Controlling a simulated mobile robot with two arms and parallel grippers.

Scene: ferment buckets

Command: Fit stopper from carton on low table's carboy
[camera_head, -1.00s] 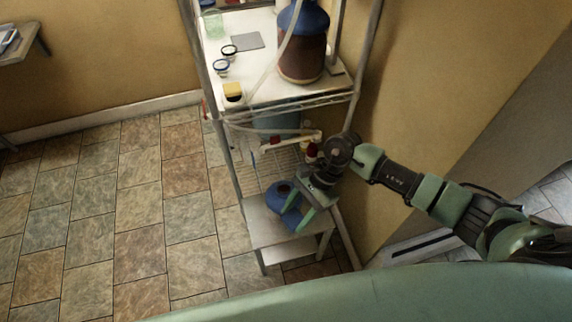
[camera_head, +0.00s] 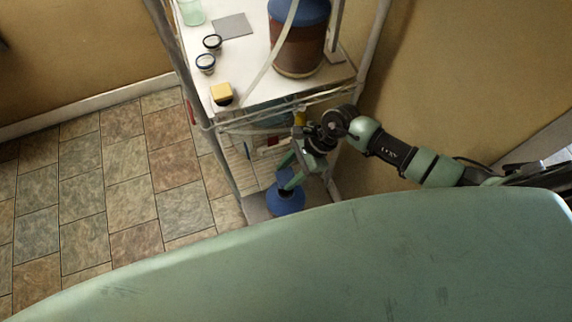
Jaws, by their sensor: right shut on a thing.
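A blue carboy (camera_head: 289,202) stands on the low table (camera_head: 255,207) at the foot of the shelf rack. My right gripper (camera_head: 289,183) reaches in from the right and points down at the carboy's top. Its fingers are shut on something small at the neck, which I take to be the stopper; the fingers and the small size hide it. I cannot tell whether it touches the neck. The carton is not clearly made out. My left gripper is not in view.
Rack posts flank my right arm closely. The tiled floor at left is clear.

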